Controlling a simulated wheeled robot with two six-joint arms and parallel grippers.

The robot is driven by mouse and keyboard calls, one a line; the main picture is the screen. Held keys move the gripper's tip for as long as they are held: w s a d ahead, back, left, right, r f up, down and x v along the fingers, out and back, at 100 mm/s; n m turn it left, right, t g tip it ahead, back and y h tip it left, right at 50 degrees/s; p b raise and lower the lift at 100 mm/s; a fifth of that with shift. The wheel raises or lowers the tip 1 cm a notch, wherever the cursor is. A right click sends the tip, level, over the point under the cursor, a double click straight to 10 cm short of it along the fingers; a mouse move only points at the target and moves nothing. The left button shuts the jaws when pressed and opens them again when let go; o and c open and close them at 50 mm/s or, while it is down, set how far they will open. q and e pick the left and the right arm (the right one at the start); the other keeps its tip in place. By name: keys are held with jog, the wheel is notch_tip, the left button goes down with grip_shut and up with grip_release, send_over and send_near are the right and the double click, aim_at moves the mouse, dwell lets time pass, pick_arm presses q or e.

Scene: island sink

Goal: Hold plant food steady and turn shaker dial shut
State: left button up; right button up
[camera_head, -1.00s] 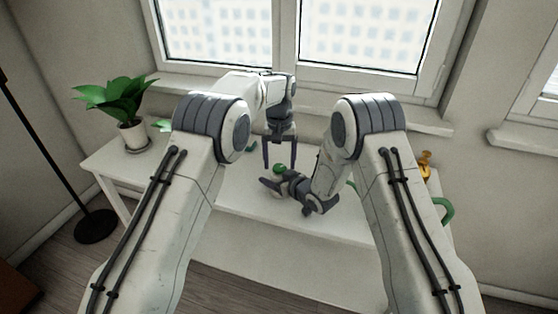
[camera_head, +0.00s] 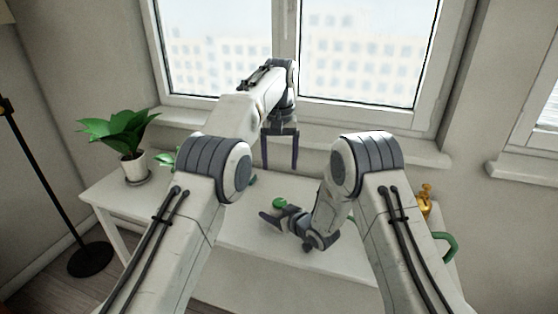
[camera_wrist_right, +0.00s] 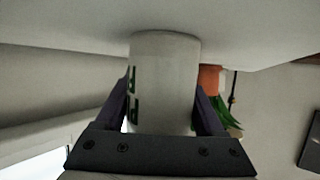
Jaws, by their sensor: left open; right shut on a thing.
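The plant food shaker shows in the head view as a green top (camera_head: 279,203) above the white table; its body is mostly hidden behind my right gripper. In the right wrist view its white cylindrical body (camera_wrist_right: 165,80) with green markings stands between the fingers. My right gripper (camera_head: 272,219) is shut on this body from the side, low by the table. My left gripper (camera_head: 281,165) is open and empty, pointing down, above and behind the green top and clear of it.
The white table (camera_head: 250,235) has free room in front of the shaker. A potted plant (camera_head: 133,165) stands at the left end. An amber bottle (camera_head: 425,200) and a green handle (camera_head: 446,246) are at the right, partly behind my right arm. A window sill is behind.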

dwell(0.3)
jog(key=o, duration=1.5)
